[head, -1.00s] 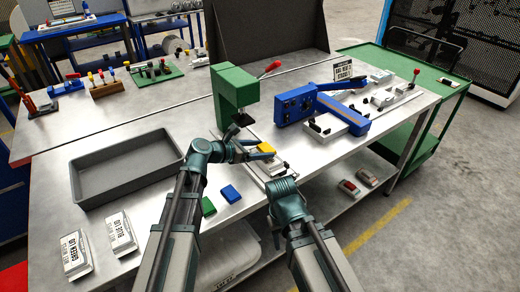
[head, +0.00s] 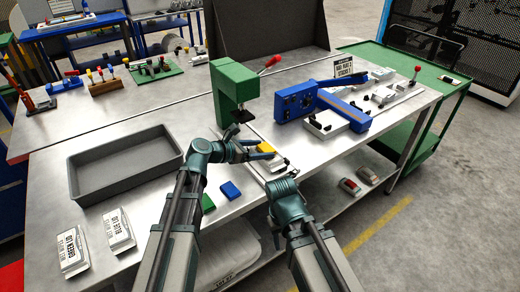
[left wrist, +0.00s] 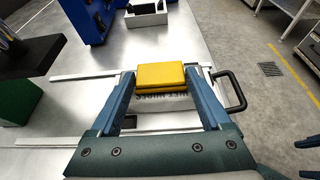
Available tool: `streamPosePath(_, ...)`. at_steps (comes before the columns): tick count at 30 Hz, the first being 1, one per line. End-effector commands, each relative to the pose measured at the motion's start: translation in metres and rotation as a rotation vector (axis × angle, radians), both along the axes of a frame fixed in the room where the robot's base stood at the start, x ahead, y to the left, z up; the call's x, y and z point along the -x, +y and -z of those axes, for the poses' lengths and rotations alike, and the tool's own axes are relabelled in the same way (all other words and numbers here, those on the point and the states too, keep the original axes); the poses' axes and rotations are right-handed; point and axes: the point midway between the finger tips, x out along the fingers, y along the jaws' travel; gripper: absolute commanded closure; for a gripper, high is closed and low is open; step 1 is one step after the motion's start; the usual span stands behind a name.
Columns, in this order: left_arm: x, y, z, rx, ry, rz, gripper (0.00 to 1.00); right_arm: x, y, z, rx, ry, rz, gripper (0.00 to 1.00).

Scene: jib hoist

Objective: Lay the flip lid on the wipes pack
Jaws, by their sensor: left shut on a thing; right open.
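The yellow flip lid (head: 266,147) is between the fingers of my left gripper (head: 250,150), which is shut on it. In the left wrist view the lid (left wrist: 160,76) lies flat between both fingers of my left gripper (left wrist: 168,98). The white wipes pack (head: 279,163) is right under and beside the lid. Its printed face (left wrist: 162,100) shows upside down and is partly covered. I cannot tell whether lid and pack touch. My right gripper (head: 283,188) is open and empty near the bench's front edge; its fingertips show at the right edge of the left wrist view (left wrist: 304,158).
A green press (head: 235,90) stands behind the lid; a blue hoist housing (head: 297,102) is to its right. A black handle (left wrist: 238,92) sticks out beside the pack. Blue (head: 231,191) and green (head: 208,203) blocks, a grey tray (head: 125,165) and two labelled packs lie left.

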Motion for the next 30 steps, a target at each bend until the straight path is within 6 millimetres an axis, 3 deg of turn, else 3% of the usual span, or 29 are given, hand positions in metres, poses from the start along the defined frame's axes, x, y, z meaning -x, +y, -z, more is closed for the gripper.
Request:
streamPosePath(8, 0.0, 0.0, 0.004, 0.0, 0.0, 0.0, 0.7, 0.0, 0.0, 0.004, 0.0, 0.0, 0.0, 0.5)
streamPosePath(9, 0.0, 0.0, 0.004, 0.0, 0.0, 0.0, 0.18, 0.0, 0.0, 0.004, 0.0, 0.0, 0.0, 0.5)
streamPosePath(12, 0.0, 0.0, 0.003, 0.0, 0.0, 0.0, 0.0, 0.0, 0.0, 0.003, 0.0, 0.0, 0.0, 0.5)
streamPosePath(22, 0.003, 0.004, 0.0, 0.0, 0.0, -0.001, 0.0, 0.0, 0.0, 0.0, 0.0, 0.0, 0.0, 0.5)
streamPosePath(30, 0.032, 0.042, -0.022, 0.0, 0.0, -0.004, 0.0, 0.0, 0.0, -0.022, 0.0, 0.0, 0.0, 0.5)
